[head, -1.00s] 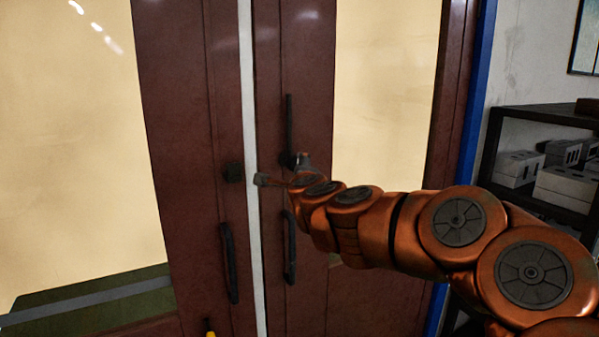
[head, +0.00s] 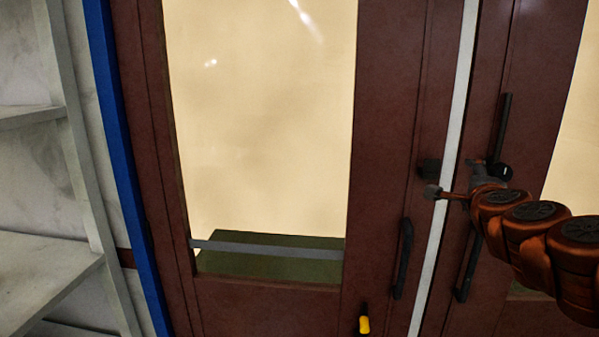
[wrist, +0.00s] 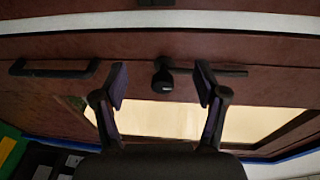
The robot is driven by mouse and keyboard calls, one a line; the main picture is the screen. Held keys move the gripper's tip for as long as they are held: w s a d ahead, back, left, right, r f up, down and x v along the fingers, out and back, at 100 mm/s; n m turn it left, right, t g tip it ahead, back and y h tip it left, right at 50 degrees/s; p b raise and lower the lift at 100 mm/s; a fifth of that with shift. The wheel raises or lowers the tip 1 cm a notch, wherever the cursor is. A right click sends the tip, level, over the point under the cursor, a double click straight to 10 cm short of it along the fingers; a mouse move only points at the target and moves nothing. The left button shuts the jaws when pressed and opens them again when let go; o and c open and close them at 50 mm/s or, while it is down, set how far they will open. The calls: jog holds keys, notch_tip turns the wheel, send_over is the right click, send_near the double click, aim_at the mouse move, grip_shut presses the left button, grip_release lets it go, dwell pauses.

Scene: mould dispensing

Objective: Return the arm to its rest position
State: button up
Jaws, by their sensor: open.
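My gripper (wrist: 161,88) is open and empty in the wrist view, its two dark fingers spread apart. A round black door knob with a lever (wrist: 164,84) shows between and beyond the fingertips, with no clear contact. In the head view my orange arm reaches in from the right, and its end (head: 452,193) is in front of the right door, near the white strip between the doors. The fingers are small and partly hidden there. The brown double doors (head: 388,130) look closed.
Black pull handles (head: 403,258) stand on the doors. A yellow-and-black item (head: 363,322) shows at the bottom. A blue frame edge (head: 117,150) and pale shelves (head: 50,260) are at the left. A green block with a grey bar (head: 270,255) shows behind the glass.

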jog(key=s+a+f+n+g+y, duration=0.1)
jog(key=a+f+n+y, duration=0.2)
jog(key=a, duration=0.5)
jog(key=a+f+n+y, duration=0.2)
jog(key=a+n+y, duration=0.25)
jog(key=a, duration=0.25)
jog(key=s+a+f+n+g+y, duration=0.2)
jog(key=s+a+f+n+g, duration=0.3)
jog(key=s+a+f+n, duration=0.4)
jog(key=s+d+f+n+g+h, duration=0.1)
jog(key=s+f+g, duration=0.3)
jog(key=s, duration=0.5)
jog(key=s+d+f+n+g+h, duration=0.1)
jog(key=s+f+n+g, duration=0.1)
jog(key=s, duration=0.7)
jog(key=s+d+f+n+g+h, duration=0.1)
jog(key=s+f+n+g+h, duration=0.1)
jog(key=s+f+g, duration=0.3)
jog(key=s+f, duration=0.2)
jog(key=s, duration=0.2)
jog(key=shift+d+g, duration=0.3)
jog(key=shift+d, duration=0.05)
jog(key=shift+c, duration=0.2)
